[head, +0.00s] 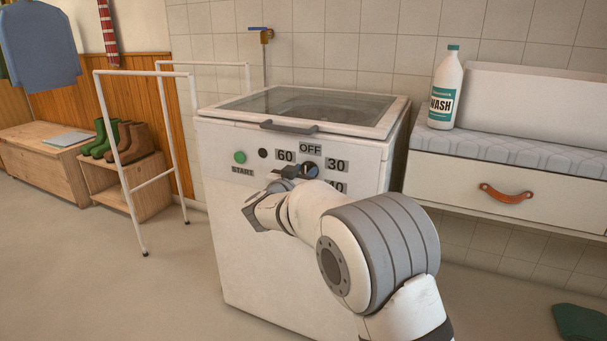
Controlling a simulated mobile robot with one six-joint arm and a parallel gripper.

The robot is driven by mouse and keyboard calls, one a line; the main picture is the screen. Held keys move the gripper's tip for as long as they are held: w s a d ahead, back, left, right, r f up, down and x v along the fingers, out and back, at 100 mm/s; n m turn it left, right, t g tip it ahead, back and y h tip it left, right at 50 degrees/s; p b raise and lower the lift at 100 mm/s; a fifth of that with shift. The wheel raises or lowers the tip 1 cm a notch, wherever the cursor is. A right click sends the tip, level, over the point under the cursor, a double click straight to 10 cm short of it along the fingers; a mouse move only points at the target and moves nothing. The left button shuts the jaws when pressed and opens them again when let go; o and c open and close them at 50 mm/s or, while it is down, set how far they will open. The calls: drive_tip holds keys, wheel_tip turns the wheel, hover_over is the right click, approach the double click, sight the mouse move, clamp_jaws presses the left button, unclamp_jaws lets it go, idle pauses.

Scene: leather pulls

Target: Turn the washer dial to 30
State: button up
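The white washer (270,220) stands in the middle of the head view with its glass lid (310,103) closed. On its front panel, the dark dial (309,170) is partly covered by my gripper (288,174). Labels OFF (310,148), 60 (285,156) and 30 (336,165) surround the dial; a 40 label (338,186) below is partly hidden by my arm. My gripper is at the dial's left side. Its fingers are small and overlap the dial, so I cannot tell whether they touch or grip it. The dial's pointer direction is unclear.
A green START button (240,157) is left of the dial. A white rack (150,150) stands left of the washer, near boots (130,142). On the right are a wash bottle (446,88) and a drawer (505,190) with a leather pull (506,194). Floor at front left is clear.

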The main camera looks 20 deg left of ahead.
clamp_jaws()
drive_tip(key=shift+m, duration=0.3)
drive_tip(key=m, duration=0.3)
drive_tip(key=m+b, duration=0.1)
drive_tip(key=m, duration=0.3)
drive_tip(key=d+f+m+b, duration=0.1)
drive_tip(key=m, duration=0.3)
idle(0.4)
idle(0.4)
unclamp_jaws()
drive_tip(key=shift+r, duration=0.15)
drive_tip(key=shift+s, duration=0.15)
